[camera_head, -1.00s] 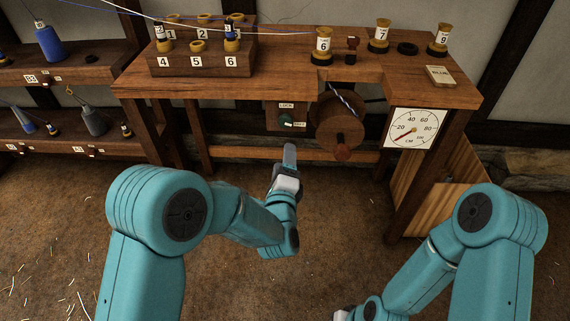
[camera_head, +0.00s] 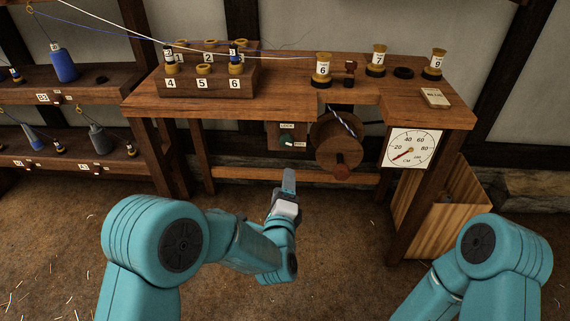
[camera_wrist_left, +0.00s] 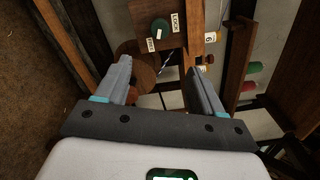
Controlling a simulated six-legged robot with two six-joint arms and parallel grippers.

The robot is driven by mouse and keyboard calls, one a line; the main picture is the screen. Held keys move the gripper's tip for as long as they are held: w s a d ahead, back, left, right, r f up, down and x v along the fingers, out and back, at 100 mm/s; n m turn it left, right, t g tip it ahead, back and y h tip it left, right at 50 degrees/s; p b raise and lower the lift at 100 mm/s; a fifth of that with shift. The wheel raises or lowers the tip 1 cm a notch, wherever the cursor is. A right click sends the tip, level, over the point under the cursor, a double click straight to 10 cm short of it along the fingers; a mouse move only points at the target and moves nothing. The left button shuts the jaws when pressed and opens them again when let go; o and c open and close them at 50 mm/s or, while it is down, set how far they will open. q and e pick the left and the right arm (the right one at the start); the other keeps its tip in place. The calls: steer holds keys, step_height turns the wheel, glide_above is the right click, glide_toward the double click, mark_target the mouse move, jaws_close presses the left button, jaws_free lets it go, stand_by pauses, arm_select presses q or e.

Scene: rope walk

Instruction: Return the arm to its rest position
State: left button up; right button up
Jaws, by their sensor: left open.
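My left gripper (camera_head: 288,183) is in front of the wooden bench (camera_head: 300,105), below its top, with its arm coming in from the left. In the left wrist view my left gripper (camera_wrist_left: 165,80) has its two fingers well apart, with nothing between them. The wooden drum (camera_head: 336,143) under the bench lies ahead of it, apart from the fingers. The green knob on the lock plate (camera_head: 286,141) also shows in the left wrist view (camera_wrist_left: 160,26). My right arm shows at lower right; its gripper is out of the picture.
Numbered spools, including spool 6 (camera_head: 322,70) and spool 7 (camera_head: 376,61), stand on the bench. A dial gauge (camera_head: 411,147) hangs at its right front, above a wooden bin (camera_head: 447,215). A shelf (camera_head: 70,94) with a blue cone (camera_head: 63,64) stands left. The floor in front is open.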

arm_select(q)
steer(key=a+f+n+g+y, duration=0.2)
steer(key=a+f+g+y, duration=0.1)
steer(key=a+f, duration=0.75)
steer(key=s+a+f+n+g+h, duration=0.2)
steer(key=s+f+n+g, duration=0.25)
steer(key=s+f, duration=0.4)
steer(key=s+a+f+n+g+h, duration=0.2)
steer(key=s+f+n+g, duration=0.2)
steer(key=s+f+n, duration=0.45)
steer(key=s+d+n+g+h, duration=0.1)
steer(key=s+d+n+g, duration=0.15)
steer(key=s+n, duration=0.4)
steer(key=s+d+n+g+h, duration=0.1)
steer(key=s+d+n+g, duration=0.2)
steer(key=s, duration=0.6)
step_height(320, 180, up, 18)
steer(key=p, duration=1.8)
steer(key=shift+a+g, duration=0.3)
steer(key=shift+a, duration=0.15)
